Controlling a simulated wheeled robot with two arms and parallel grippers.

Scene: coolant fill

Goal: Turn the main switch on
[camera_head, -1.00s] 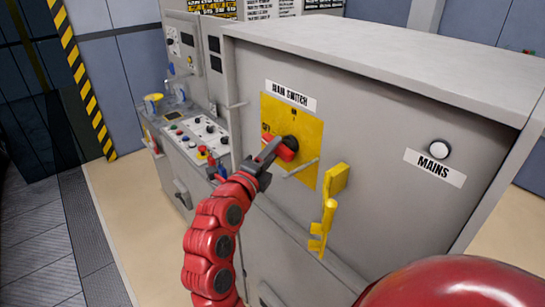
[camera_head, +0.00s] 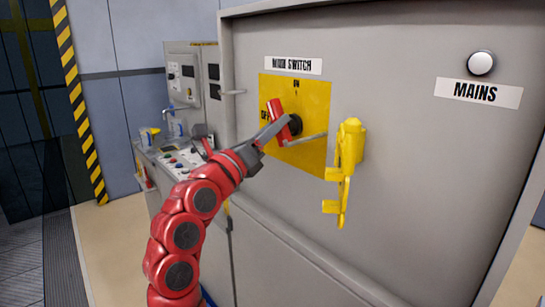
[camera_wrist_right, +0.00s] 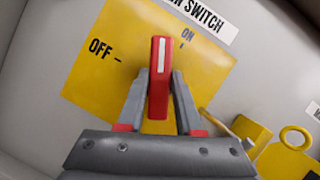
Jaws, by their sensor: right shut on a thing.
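The main switch is a red handle (camera_head: 277,112) with a white line, on a yellow plate (camera_head: 316,101) under a "MAIN SWITCH" label (camera_head: 292,65) on the grey cabinet. In the right wrist view the handle (camera_wrist_right: 160,62) stands between the OFF mark at left and the ON mark at upper right, its tip nearer ON. My right gripper (camera_head: 273,131) reaches it from the lower left; its two fingers (camera_wrist_right: 159,95) are shut on the handle's sides. My left gripper is not in view.
A white MAINS lamp (camera_head: 481,63) is at upper right. A control panel (camera_head: 182,160) stands at the left.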

